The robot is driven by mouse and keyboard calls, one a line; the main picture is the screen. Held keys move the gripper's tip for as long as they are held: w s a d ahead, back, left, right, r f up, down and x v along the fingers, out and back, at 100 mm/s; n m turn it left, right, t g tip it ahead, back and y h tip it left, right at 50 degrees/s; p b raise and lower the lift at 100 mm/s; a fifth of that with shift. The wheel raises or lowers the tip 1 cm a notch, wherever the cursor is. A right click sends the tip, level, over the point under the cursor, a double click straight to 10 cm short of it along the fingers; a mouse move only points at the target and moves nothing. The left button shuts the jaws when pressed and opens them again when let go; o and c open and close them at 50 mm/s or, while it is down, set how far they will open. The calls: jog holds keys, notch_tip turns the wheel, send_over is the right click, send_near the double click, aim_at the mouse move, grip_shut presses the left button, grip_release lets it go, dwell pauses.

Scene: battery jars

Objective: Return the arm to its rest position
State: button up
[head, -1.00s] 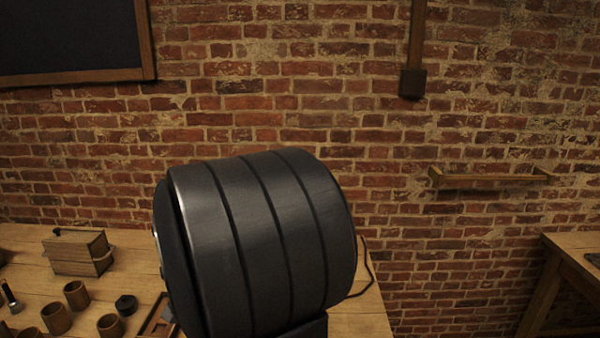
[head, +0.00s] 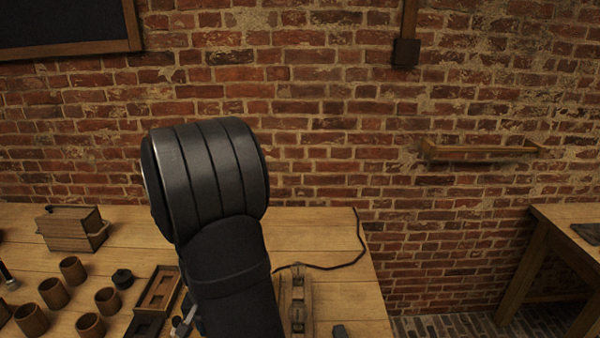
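My own black arm rises in the middle of the head view, its ridged rounded joint against the brick wall and a link running down to the bottom edge. My gripper cannot be made out in this view. Several wooden jars (head: 54,293) stand upright on the left part of the wooden table (head: 310,230). My arm hides part of the table behind it.
A wooden box (head: 73,229) stands at the back left. A small black round object (head: 122,279) and a wooden tray (head: 158,290) lie left of my arm. A wooden rack (head: 297,300) and a dark cable (head: 340,264) lie right of it.

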dwell(0.3)
jog(key=shift+s+r, duration=0.2)
notch_tip(320, 180, up, 17)
notch_tip(320, 180, down, 18)
jog(key=shift+s+r, duration=0.1)
jog(key=shift+r, duration=0.1)
jog(key=w, duration=0.1)
jog(key=w+r, duration=0.1)
jog(key=w, duration=0.1)
notch_tip(320, 180, up, 17)
notch_tip(320, 180, down, 10)
jog(key=w, duration=0.2)
jog(key=shift+w+r, duration=0.15)
jog(key=shift+r, duration=0.15)
dwell(1.5)
